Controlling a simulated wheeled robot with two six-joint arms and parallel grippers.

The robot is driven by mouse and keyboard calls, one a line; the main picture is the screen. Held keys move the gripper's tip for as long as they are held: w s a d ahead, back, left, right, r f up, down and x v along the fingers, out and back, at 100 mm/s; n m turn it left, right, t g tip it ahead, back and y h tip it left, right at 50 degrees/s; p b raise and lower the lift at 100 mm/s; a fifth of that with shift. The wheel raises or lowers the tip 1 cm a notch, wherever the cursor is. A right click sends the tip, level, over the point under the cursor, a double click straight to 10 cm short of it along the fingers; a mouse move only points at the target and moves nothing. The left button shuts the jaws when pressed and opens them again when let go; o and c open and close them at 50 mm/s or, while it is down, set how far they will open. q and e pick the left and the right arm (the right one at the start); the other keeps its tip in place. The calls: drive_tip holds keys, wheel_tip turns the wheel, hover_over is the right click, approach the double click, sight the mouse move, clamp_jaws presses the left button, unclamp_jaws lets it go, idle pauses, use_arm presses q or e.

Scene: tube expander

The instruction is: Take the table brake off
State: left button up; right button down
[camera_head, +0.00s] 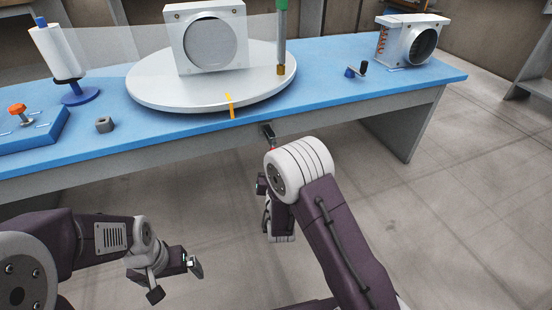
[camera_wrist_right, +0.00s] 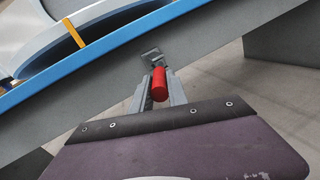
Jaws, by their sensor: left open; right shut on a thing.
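The brake's red handle (camera_wrist_right: 159,85) shows in the right wrist view, below a grey metal bracket (camera_wrist_right: 150,56) on the table's front face. My right gripper (camera_wrist_right: 160,92) is shut on the red handle, with one finger on either side of it. In the head view the right wrist hides most of this grip; the dark bracket (camera_head: 268,131) shows just above it. The round white turntable (camera_head: 150,92) lies on the blue table above the brake. My left gripper (camera_head: 176,280) is open and empty, low in front of the table, away from the brake.
A white box with a round opening (camera_head: 208,44) stands on the turntable, with a green and brass tool (camera_head: 281,40) beside it. A yellow marker (camera_head: 231,106) is at the turntable's front edge. A paper roll (camera_head: 55,50), a grey nut (camera_head: 104,124), a small crank (camera_head: 356,70) and a coil unit (camera_head: 412,40) stand on the table.

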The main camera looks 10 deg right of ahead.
use_arm(q)
drive_tip(key=shift+s+d, duration=0.15)
drive_tip(key=shift+d, duration=0.15)
use_arm(e)
drive_tip(key=shift+d, duration=0.1)
drive_tip(key=c, duration=1.3)
unclamp_jaws()
drive_tip(key=shift+w, duration=0.1)
use_arm(q)
wheel_tip(320, 180, up, 4)
drive_tip(key=p, duration=0.3)
drive_tip(key=shift+f, duration=0.25)
use_arm(e)
drive_tip(key=s+a, duration=0.1)
drive_tip(key=s, duration=0.8)
